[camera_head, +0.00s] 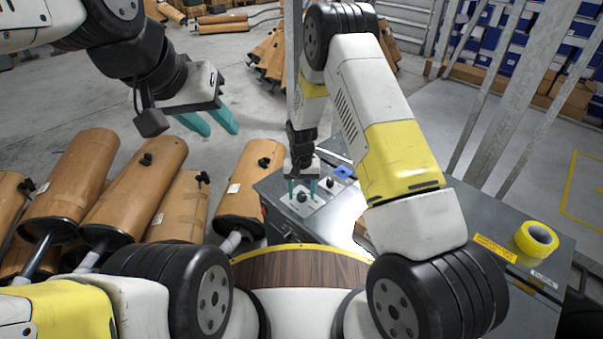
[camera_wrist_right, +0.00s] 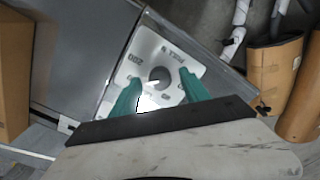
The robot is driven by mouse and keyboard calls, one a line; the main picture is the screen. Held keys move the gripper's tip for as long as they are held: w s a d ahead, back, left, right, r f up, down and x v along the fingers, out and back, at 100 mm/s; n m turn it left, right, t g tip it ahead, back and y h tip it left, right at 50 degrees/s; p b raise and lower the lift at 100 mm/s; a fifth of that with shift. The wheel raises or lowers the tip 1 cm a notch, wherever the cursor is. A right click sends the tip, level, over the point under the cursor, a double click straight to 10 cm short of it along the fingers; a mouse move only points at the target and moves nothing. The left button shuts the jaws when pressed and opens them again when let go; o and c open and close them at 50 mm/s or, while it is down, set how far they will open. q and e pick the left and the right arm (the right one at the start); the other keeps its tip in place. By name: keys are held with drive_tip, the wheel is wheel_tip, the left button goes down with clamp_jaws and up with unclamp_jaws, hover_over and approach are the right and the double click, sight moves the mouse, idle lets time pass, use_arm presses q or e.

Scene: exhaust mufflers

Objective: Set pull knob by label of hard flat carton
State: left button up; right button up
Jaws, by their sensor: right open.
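A white dial plate (camera_head: 293,203) with printed markings sits on the grey cabinet top. A dark round knob (camera_head: 302,197) stands on it. My right gripper (camera_head: 303,186) points down over this plate, open, with its teal fingers on either side of the knob. In the right wrist view the knob (camera_wrist_right: 160,76) shows between and beyond the fingertips, with a "200" marking on the plate; I cannot tell contact. A brown carton (camera_wrist_right: 14,80) shows at that view's left edge; its label is not visible. My left gripper (camera_head: 212,122) is open and empty, above the floor at left.
A second dark knob (camera_head: 330,183) and a blue item (camera_head: 343,171) are beside the plate. A yellow tape roll (camera_head: 537,239) lies on the cabinet (camera_head: 480,215) at right. Metal posts (camera_head: 503,100) rise behind the cabinet.

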wheel_tip(320, 180, up, 7)
drive_tip(key=shift+r, duration=0.1)
idle(0.5)
drive_tip(key=shift+r, duration=0.15)
wheel_tip(320, 180, up, 12)
drive_tip(key=f+t+y, duration=0.1)
hover_over(302, 195)
drive_tip(key=s+d, duration=0.1)
drive_tip(key=d, duration=0.2)
drive_tip(key=s+d+r+t, duration=0.1)
drive_tip(key=s+d+r, duration=0.15)
drive_tip(key=r, duration=0.35)
drive_tip(key=s+d+r+t, duration=0.1)
drive_tip(key=s+d+r, duration=0.15)
drive_tip(key=r, duration=0.45)
drive_tip(key=s+d+r+t, duration=0.1)
drive_tip(key=s+d+r, duration=0.1)
drive_tip(key=s, duration=0.4)
drive_tip(key=s+d+r+t, duration=0.1)
drive_tip(key=s+d+r, duration=0.1)
drive_tip(key=s+r, duration=0.3)
drive_tip(key=s+d+r+t+y, duration=0.1)
drive_tip(key=s+r, duration=0.3)
drive_tip(key=s, duration=0.5)
drive_tip(key=shift+s+d+n, duration=0.2)
drive_tip(key=shift+d+n, duration=0.1)
drive_tip(key=shift+d, duration=0.15)
